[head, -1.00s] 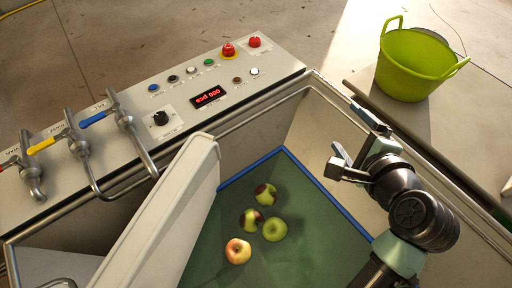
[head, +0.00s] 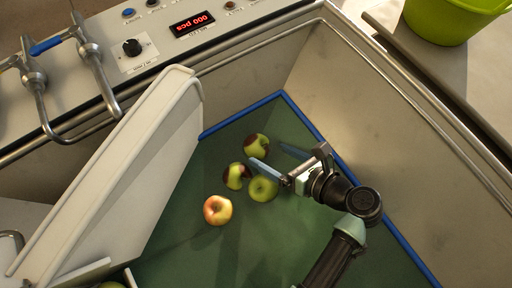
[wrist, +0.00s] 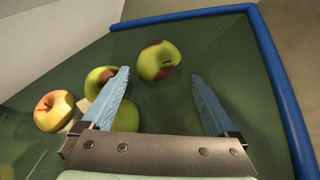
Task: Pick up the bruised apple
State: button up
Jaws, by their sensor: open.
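Several apples lie on the green floor of the bin. The farthest, a green apple with a dark red-brown patch (head: 257,146), also shows in the wrist view (wrist: 158,61), ahead between the fingertips. A second green apple with dark red patches (head: 235,177) lies to its lower left. A plain green apple (head: 263,189) sits beside that one, partly hidden by my left finger in the wrist view. A yellow-red apple (head: 217,210) lies nearest. I cannot tell for certain which patch is a bruise. My gripper (head: 267,155) is open and empty, its blue fingers pointing toward the farthest apple.
A blue edge strip (head: 330,150) borders the green floor, with metal walls beyond. A pale slanted panel (head: 125,165) stands left of the apples. A control panel with levers (head: 90,55) is behind, and a lime-green tub (head: 450,20) at upper right.

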aim_at(257, 147)
jog(key=shift+b+x, duration=1.15)
jog(key=shift+x, duration=1.6)
jog(key=shift+r, duration=0.2)
jog(key=c, duration=1.1)
jog(key=shift+r, duration=0.1)
jog(key=shift+c, duration=0.2)
notch_tip(257, 147, up, 10)
jog(key=p, duration=0.4)
jog(key=shift+p, duration=0.35)
